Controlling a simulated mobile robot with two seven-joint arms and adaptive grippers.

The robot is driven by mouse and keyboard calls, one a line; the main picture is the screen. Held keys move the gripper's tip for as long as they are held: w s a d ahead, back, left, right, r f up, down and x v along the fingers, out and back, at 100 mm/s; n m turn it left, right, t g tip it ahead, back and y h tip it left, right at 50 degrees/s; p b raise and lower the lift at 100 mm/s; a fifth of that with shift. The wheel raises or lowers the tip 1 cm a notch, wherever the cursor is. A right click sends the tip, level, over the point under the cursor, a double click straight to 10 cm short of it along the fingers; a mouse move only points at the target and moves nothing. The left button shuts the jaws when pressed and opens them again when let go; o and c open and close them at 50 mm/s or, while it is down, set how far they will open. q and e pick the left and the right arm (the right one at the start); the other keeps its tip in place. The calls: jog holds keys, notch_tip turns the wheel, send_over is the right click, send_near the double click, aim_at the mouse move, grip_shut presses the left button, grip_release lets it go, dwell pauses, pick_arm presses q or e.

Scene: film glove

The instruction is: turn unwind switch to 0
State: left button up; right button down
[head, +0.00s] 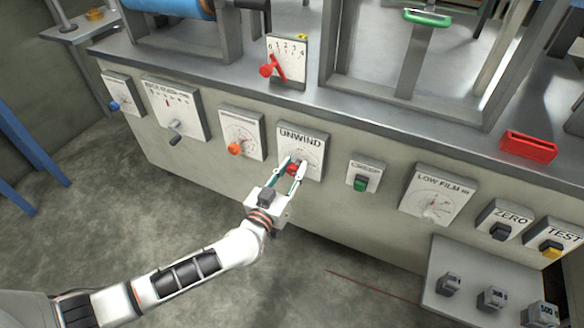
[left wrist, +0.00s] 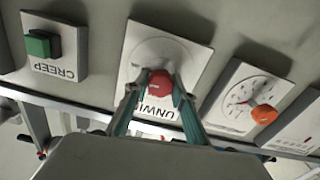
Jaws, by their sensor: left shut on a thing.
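The unwind switch is a white panel (head: 303,141) marked UNWIND, on the front of the grey machine, with a red knob (head: 292,169) low on it. In the left wrist view the panel (left wrist: 190,50) appears upside down, with the red knob (left wrist: 160,78) at its middle. My left gripper (head: 294,168) is at the panel, its fingers on either side of the red knob and shut on it. The fingers hide part of the dial, and I cannot read which mark the knob points to. My right gripper is not in view.
An orange-knob dial (head: 235,148) is left of the panel and a green CREEP button (head: 361,184) right of it. A low-film dial (head: 436,194) and ZERO switch (head: 502,231) lie farther right. A shelf with several weights (head: 491,297) juts out at lower right.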

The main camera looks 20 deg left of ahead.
pick_arm(q)
jog(key=shift+w+r+n+p, duration=0.1)
jog(key=shift+r+n+p, duration=0.35)
jog(key=shift+n, duration=0.35)
jog(key=shift+f+n+p, duration=0.2)
jog(key=shift+n+p, duration=0.2)
jog(key=shift+n, duration=0.5)
jog(key=n, duration=0.3)
jog(key=shift+f+n+p, duration=0.25)
jog(key=shift+n+p, duration=0.05)
jog(key=n, duration=0.4)
jog(key=shift+a+f+n, duration=0.1)
jog(key=shift+f+n, duration=0.1)
jog(key=shift+n, duration=1.3)
jog(key=shift+f+n, duration=0.1)
jog(key=shift+n, duration=1.2)
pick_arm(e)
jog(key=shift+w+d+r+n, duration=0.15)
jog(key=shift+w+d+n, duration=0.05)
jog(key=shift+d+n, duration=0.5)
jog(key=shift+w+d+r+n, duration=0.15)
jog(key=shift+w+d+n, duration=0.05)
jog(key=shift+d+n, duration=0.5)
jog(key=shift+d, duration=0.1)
pick_arm(q)
jog(key=o, duration=1.1)
